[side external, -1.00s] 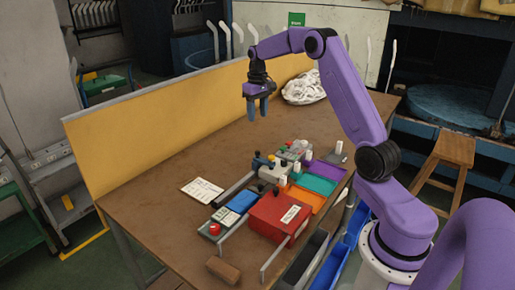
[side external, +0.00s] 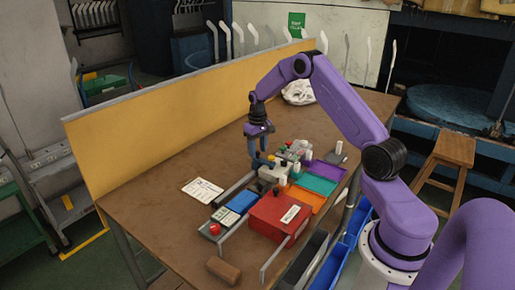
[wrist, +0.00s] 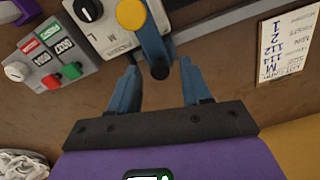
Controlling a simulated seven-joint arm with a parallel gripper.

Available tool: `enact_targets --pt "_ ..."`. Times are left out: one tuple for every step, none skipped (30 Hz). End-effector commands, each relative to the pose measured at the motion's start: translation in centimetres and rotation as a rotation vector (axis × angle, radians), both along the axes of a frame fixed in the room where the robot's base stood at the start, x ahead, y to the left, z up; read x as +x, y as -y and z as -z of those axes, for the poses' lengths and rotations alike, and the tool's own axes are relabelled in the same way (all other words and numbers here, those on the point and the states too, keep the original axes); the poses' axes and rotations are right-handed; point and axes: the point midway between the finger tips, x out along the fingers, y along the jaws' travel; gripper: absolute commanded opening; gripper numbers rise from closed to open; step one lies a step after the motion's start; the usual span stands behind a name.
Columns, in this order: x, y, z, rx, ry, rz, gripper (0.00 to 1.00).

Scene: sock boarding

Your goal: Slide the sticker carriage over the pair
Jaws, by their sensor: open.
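My gripper (side external: 257,153) is open, pointing down at the grey station in the middle of the bench. In the wrist view its two blue fingers (wrist: 159,66) are apart, and a black knob (wrist: 160,71) on a blue arm (wrist: 150,42) appears between the tips. Whether they touch it I cannot tell. The blue arm, likely part of the sticker carriage, lies against a grey block (wrist: 108,28) with a yellow button (wrist: 131,15). The grey block also shows in the side view (side external: 273,172), partly behind my gripper. I cannot make out the sock pair.
A red box (side external: 277,218) and coloured trays (side external: 316,184) stand to the right of the station. A control box (wrist: 50,55) with green and red buttons sits nearby. A written card (side external: 202,190) lies on the left. A white bundle (side external: 298,92) is at the back. Bare bench lies left.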

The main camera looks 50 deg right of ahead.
Motion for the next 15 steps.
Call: enact_targets --pt "0.02 0.00 0.06 0.000 0.001 0.000 0.48" --pt "0.02 0.00 0.06 0.000 0.001 0.000 0.48" --pt "0.03 0.01 0.06 0.000 0.001 0.000 0.48" --pt "0.03 0.01 0.05 0.000 0.001 0.000 0.48" --pt "0.03 0.01 0.04 0.000 0.001 0.000 0.48" --pt "0.03 0.01 0.04 0.000 0.001 0.000 0.48" --pt "0.03 0.01 0.03 0.000 0.001 0.000 0.48" --pt "0.03 0.01 0.03 0.000 0.001 0.000 0.39" --pt "0.03 0.01 0.03 0.000 0.001 0.000 0.26" --pt "0.03 0.01 0.02 0.000 0.001 0.000 0.16" --pt "0.03 0.01 0.02 0.000 0.001 0.000 0.06" --pt "0.02 0.00 0.02 0.000 0.001 0.000 0.00" --pt "0.02 0.00 0.02 0.000 0.001 0.000 0.00" --pt "0.02 0.00 0.01 0.000 0.001 0.000 0.00" --pt "0.02 0.00 0.01 0.000 0.001 0.000 0.00"
